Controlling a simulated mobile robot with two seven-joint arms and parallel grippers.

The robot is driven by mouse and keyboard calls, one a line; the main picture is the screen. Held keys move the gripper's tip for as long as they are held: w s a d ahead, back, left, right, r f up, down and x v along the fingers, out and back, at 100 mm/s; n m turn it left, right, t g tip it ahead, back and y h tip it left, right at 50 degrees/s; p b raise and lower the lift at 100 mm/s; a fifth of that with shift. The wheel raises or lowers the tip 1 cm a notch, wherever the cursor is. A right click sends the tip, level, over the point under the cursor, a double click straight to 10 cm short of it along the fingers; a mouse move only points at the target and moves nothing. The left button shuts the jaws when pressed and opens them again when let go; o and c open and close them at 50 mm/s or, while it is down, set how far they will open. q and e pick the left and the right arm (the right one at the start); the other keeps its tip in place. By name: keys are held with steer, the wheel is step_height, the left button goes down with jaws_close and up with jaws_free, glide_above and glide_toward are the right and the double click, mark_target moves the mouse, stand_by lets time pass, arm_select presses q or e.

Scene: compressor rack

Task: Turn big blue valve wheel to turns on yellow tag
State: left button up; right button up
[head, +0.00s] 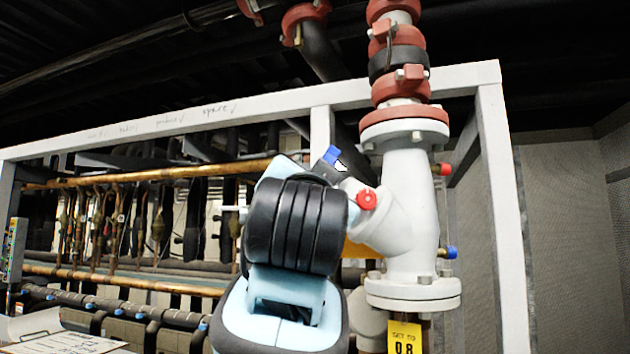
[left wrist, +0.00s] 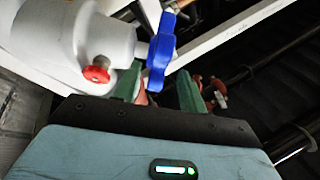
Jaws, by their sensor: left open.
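The blue valve wheel (head: 333,156) shows only in part in the head view, beside the white angled valve body (head: 393,222); my arm covers the rest. In the left wrist view the blue wheel (left wrist: 162,52) is seen nearly edge-on, at the end of the white body. My left gripper (left wrist: 160,80) has its green fingers apart. The wheel appears in the gap between them, nearer the left finger; contact cannot be told. The yellow tag (head: 404,337) hangs below the lower flange. It reads "SET TO" and what looks like 08, cut off at the bottom edge.
A red knob (head: 366,199) sits on the valve body close to the wheel. A small blue fitting (head: 448,252) and a red one (head: 443,169) stick out right. A white frame (head: 490,130) surrounds the pipe. Copper pipes (head: 150,175) run at left.

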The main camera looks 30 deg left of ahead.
arm_select(q)
steer(key=x, duration=0.7)
steer(key=shift+a+f, duration=0.1)
jaws_close()
